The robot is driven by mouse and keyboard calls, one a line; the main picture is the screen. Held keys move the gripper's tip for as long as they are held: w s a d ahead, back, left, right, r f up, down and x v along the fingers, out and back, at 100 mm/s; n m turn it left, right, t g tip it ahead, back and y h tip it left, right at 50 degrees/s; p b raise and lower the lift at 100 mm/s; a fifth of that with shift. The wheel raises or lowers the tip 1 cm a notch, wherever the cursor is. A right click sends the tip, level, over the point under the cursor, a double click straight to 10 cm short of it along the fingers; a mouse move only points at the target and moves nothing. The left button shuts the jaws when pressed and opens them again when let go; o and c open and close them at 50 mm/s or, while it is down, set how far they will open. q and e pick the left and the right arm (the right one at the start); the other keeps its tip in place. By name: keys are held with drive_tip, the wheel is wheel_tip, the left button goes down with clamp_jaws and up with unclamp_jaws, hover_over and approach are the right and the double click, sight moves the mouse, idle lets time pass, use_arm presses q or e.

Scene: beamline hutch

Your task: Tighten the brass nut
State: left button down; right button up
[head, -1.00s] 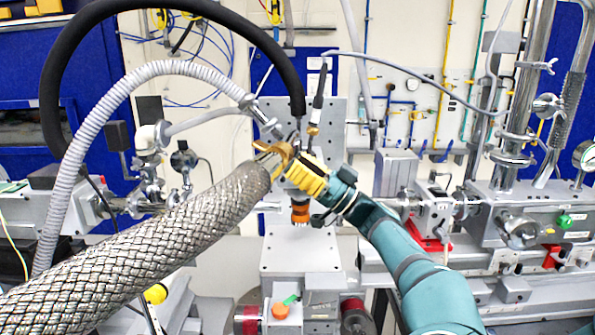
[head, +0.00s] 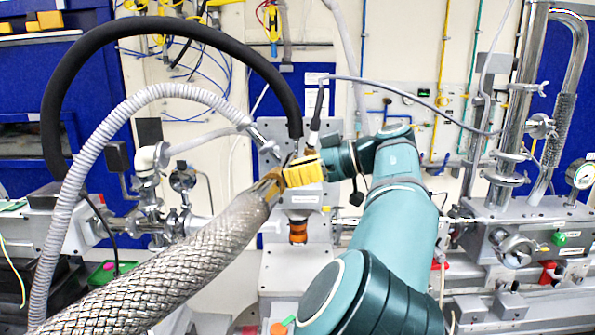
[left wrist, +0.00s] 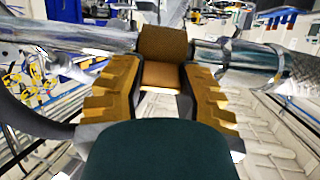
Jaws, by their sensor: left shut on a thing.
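The brass nut (head: 267,186) sits at the upper end of the thick braided metal hose (head: 180,260), partly hidden by my gripper in the head view. My left gripper (head: 290,175), with yellow ribbed fingers, reaches it from the right. In the left wrist view, the nut (left wrist: 160,74) lies between the two fingers of my left gripper (left wrist: 160,85), which is shut on it. There the braided hose (left wrist: 295,75) runs off to the right and a shiny metal tube (left wrist: 90,38) to the left, in line with the nut. My right gripper is not in view.
A black hose (head: 170,28) and a ribbed grey hose (head: 90,165) arch over on the left. A thin cable with a dark plug (head: 315,125) hangs close above the gripper. Beamline equipment with valves (head: 515,245) fills the right side.

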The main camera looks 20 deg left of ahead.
use_arm(q)
drive_tip(key=shift+a+r+h+p, duration=0.3)
drive_tip(key=shift+r+h, duration=0.05)
drive_tip(key=shift+h, duration=0.55)
drive_tip(key=c, duration=0.6)
unclamp_jaws()
